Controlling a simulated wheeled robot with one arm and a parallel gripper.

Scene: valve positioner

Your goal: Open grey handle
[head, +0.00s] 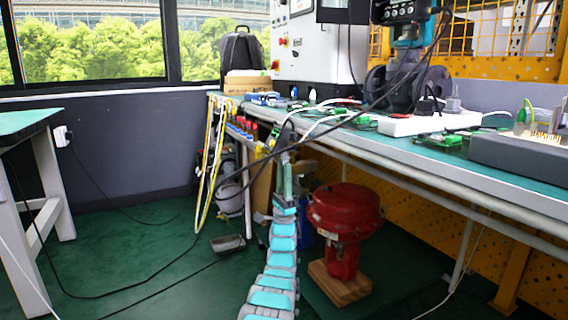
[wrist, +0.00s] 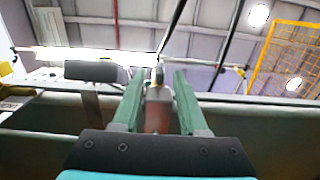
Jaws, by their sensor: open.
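My arm rises from the floor in the head view, and my gripper (head: 286,172) points up in front of the workbench edge. In the wrist view its two green fingers stand apart, so my gripper (wrist: 157,88) is open. A small blurred grey and reddish piece (wrist: 158,112) shows between the fingers; I cannot tell whether they touch it. A dark grey block (wrist: 95,72) shows left of the fingers. I cannot tell which grey part, if either, is the grey handle. In the head view I cannot make out the handle clearly.
The workbench (head: 400,152) runs along the right, with boards and cables on it. A red round actuator (head: 345,210) stands on a wooden block under it. Black cables hang near my gripper. A second table (head: 25,122) stands at left. The green floor (head: 150,225) between is mostly clear.

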